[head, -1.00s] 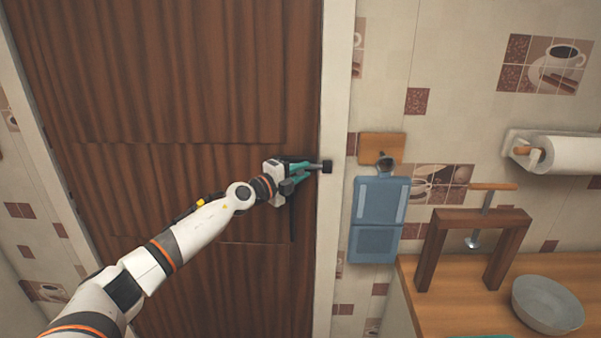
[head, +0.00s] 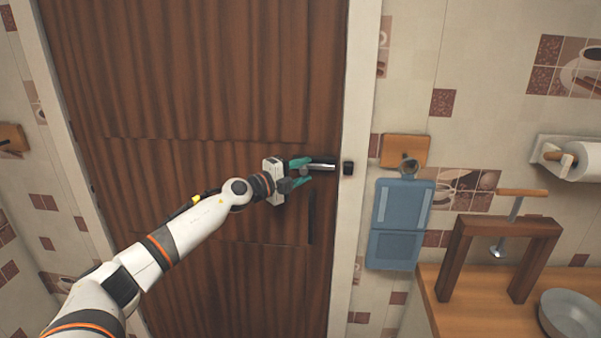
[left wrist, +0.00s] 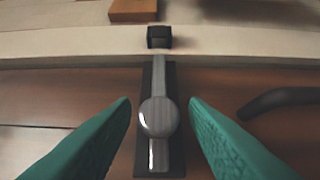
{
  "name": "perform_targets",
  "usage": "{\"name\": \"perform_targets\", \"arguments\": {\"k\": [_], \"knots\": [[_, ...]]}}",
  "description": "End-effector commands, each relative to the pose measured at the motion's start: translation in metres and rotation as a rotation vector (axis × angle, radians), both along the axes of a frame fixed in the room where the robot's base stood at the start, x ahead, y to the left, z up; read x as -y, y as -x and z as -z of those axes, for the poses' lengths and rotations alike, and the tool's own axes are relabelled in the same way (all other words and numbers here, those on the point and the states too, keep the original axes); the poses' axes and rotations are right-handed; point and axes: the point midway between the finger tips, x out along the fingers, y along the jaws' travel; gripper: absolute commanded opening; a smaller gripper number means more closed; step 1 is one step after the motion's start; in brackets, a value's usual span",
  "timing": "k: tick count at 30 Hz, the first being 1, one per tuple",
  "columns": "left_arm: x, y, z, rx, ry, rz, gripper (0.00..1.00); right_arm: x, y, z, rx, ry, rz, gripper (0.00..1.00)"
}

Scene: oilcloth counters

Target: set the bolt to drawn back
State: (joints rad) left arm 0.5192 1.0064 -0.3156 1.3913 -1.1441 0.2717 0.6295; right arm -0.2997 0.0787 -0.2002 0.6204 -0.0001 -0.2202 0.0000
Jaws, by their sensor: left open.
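The bolt (head: 322,166) is a grey metal rod on a dark backplate, fixed to the brown ribbed door (head: 200,90). In the left wrist view, its round knob (left wrist: 158,117) sits on the rod, which extends up to the black keeper (left wrist: 159,37) on the pale frame. The keeper also shows in the head view (head: 347,168). My left gripper (head: 306,171) is open, its teal fingers on either side of the knob with gaps, seemingly not touching it. My right gripper is not in view.
A dark door handle (head: 311,215) is just below the bolt. Right of the door frame hang a wooden block (head: 405,150) and a blue panel (head: 402,212). A wooden stand (head: 459,262) and a grey bowl (head: 570,315) are on the counter.

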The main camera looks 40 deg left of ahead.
Motion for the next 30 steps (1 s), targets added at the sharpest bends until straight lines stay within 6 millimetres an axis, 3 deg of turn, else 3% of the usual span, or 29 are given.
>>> {"name": "perform_targets", "arguments": {"k": [5, 18, 30], "knots": [[-0.002, 0.008, 0.002, -0.001, -0.001, 0.0, 0.41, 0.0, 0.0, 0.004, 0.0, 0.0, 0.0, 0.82], [-0.017, 0.066, 0.006, -0.004, -0.002, -0.002, 0.41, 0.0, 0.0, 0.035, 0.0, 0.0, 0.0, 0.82], [-0.024, 0.098, 0.003, -0.004, 0.001, 0.0, 0.41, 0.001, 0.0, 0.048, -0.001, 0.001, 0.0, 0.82]]}}
